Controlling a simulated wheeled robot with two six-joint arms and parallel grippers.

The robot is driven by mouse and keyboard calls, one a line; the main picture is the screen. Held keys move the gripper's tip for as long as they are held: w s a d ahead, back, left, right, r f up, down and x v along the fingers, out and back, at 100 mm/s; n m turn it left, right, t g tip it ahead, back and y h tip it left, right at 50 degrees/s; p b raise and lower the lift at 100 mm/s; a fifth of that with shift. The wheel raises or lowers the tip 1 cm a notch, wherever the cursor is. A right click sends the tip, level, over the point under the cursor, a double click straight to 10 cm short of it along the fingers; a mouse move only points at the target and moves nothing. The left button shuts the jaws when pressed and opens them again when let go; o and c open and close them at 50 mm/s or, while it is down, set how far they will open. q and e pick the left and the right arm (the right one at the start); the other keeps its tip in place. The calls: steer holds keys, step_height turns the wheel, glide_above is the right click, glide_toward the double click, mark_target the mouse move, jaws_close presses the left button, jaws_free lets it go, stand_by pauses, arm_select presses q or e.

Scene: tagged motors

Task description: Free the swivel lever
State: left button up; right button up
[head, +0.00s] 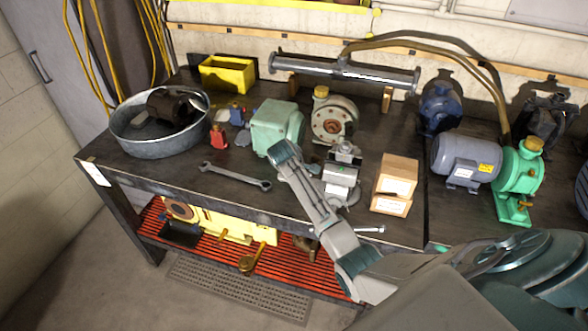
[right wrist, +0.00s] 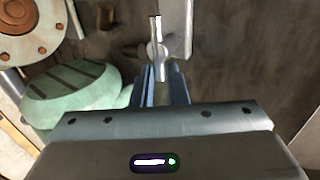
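A grey vise (head: 340,185) stands at the bench's front edge, right of the green motor housing (head: 276,127). A shiny rod (head: 370,229) sticks out below it. My right forearm reaches in front of the vise's left side in the head view, where its gripper is hidden or not distinct. In the right wrist view my right gripper (right wrist: 162,75) has its fingers apart. A short metal lever (right wrist: 155,32) with a round boss lies at its fingertips, its near end seeming between them. I cannot tell contact. My left gripper is not in view.
A steel tub (head: 160,140), wrench (head: 235,175) and red item (head: 218,138) are left on the bench. The pump (head: 333,120) stands behind the vise, cardboard boxes (head: 395,183) right of it. The green housing also shows close left in the wrist view (right wrist: 75,95).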

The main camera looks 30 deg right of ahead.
steer(key=o, duration=0.3)
steer(key=b+v, duration=0.3)
steer(key=v, duration=0.8)
stand_by(0.4)
